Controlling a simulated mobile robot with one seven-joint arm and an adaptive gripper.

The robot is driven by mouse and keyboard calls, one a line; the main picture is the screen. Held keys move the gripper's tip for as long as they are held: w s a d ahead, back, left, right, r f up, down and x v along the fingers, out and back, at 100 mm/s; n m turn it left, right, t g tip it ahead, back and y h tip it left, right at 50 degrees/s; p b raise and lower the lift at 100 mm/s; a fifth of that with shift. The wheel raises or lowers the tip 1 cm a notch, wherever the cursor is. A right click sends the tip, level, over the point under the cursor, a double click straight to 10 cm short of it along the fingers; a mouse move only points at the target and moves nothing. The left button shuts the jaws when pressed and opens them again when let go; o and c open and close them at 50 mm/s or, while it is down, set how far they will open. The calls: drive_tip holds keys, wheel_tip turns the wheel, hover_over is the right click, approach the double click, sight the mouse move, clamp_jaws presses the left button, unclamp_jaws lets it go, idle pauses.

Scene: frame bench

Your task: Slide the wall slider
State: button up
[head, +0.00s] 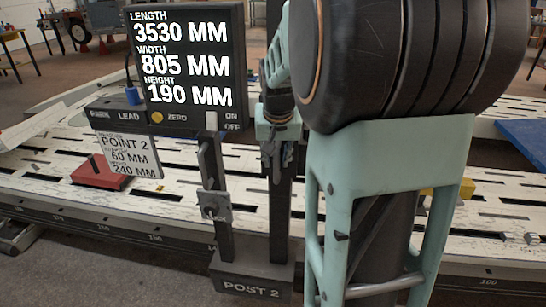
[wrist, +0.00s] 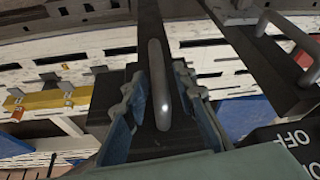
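A grey rounded bar handle (wrist: 161,95) on a dark upright post is in the middle of the wrist view. I take it for the wall slider's handle. My gripper (wrist: 158,78) is open, with one blue-green finger on each side of the bar and a visible gap on both sides.
A second post on the left bears a grey latch plate (head: 214,206). A display box (head: 188,55) and a switch panel (head: 165,118) stand close to my gripper's left. A white slotted bench (head: 50,190) lies behind, with a red block (head: 101,175) on it.

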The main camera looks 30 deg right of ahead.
drive_tip(key=shift+v, duration=3.75)
